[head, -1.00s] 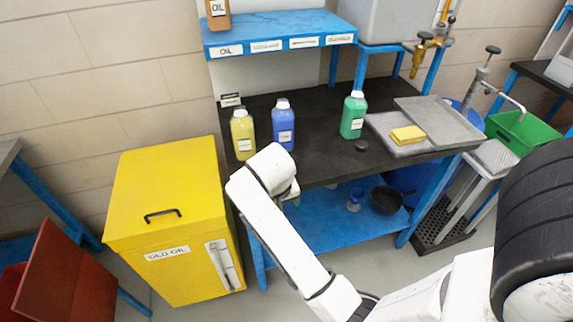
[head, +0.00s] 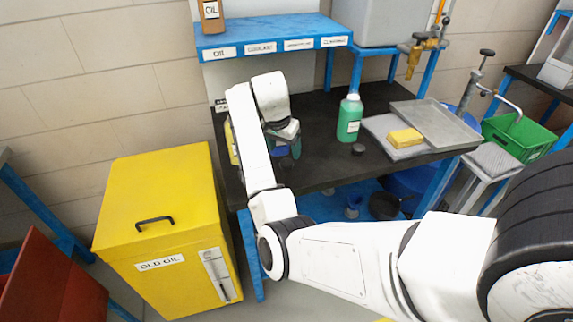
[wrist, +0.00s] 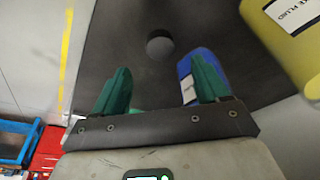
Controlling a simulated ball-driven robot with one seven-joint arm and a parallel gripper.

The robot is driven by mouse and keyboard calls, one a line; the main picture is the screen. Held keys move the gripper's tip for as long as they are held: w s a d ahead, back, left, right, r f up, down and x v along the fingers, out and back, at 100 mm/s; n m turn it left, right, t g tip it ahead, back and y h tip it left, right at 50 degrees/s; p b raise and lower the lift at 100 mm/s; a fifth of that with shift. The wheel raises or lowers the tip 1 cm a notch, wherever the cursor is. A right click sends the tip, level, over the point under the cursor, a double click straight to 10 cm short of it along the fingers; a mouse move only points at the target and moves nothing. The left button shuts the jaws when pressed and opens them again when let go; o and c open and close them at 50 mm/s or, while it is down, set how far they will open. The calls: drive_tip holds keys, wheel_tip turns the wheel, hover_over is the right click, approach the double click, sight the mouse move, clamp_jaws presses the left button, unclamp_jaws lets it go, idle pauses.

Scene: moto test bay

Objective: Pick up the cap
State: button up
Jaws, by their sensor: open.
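A small dark round cap (head: 358,149) lies on the black bench top in the head view, just in front of the green bottle (head: 349,120). In the wrist view a dark grey round disc (wrist: 159,46) lies flat on the dark surface, beyond and between my fingertips. I cannot tell whether it is the same cap. My gripper (wrist: 159,70) is open, its two green fingers apart with nothing held. In the head view my gripper (head: 288,150) hangs over the left part of the bench, and my arm hides much of that area.
A blue bottle (wrist: 186,66) stands close behind the right finger in the wrist view. A yellow bottle (wrist: 297,38) is at upper right; it is mostly hidden by my arm in the head view (head: 233,148). A grey tray (head: 436,117) and yellow sponge (head: 405,138) lie at right.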

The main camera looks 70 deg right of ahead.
sight(286, 162)
drive_tip(key=shift+p+x, duration=0.45)
drive_tip(key=shift+x, duration=2.8)
drive_tip(key=shift+a, duration=0.1)
drive_tip(key=shift+c, duration=0.5)
drive_tip(key=c, duration=1)
